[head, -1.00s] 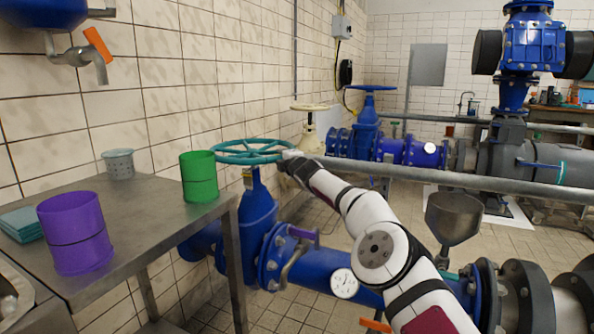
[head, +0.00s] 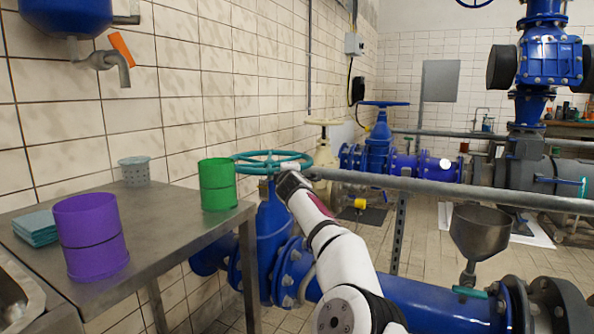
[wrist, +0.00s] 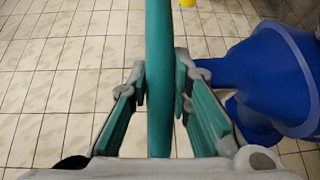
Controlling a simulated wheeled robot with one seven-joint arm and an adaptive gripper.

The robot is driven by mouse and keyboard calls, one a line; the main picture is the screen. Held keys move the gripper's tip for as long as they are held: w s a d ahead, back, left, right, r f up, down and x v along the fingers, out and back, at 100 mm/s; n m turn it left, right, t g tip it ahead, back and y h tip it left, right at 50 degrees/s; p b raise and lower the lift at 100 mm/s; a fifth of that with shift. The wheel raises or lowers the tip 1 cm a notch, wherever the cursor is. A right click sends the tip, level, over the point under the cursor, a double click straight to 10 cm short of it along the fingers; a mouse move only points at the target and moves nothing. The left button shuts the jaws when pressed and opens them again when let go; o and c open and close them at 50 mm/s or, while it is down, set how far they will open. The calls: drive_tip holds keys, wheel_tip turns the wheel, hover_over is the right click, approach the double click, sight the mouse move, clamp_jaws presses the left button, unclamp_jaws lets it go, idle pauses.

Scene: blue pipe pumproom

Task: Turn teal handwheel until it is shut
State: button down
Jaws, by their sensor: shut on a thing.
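The teal handwheel (head: 250,157) sits flat on top of a blue valve (head: 273,225), just right of the metal table. My gripper (head: 288,176) is at the near right part of its rim. In the wrist view the teal rim (wrist: 159,45) runs upright through the middle of the picture, between the two fingers of my gripper (wrist: 160,85). The fingers are shut on the rim, one on each side. The blue valve body (wrist: 265,75) shows at the right of the wrist view. My gripper hides part of the rim in the head view.
A metal table (head: 160,225) at the left bears a green cup (head: 217,185), a purple cup (head: 91,237) and a teal cloth stack (head: 36,227). A grey pipe rail (head: 450,187) crosses right of the wheel. A grey funnel (head: 480,232) stands at right.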

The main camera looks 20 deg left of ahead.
drive_tip(key=shift+s+f+m+h, duration=0.15)
drive_tip(key=shift+f+m+h, duration=0.15)
drive_tip(key=shift+h, duration=0.2)
drive_tip(key=c, duration=1.4)
unclamp_jaws()
drive_tip(key=shift+d+r, duration=0.15)
drive_tip(key=shift+c, duration=0.2)
drive_tip(key=shift+s+r, duration=0.1)
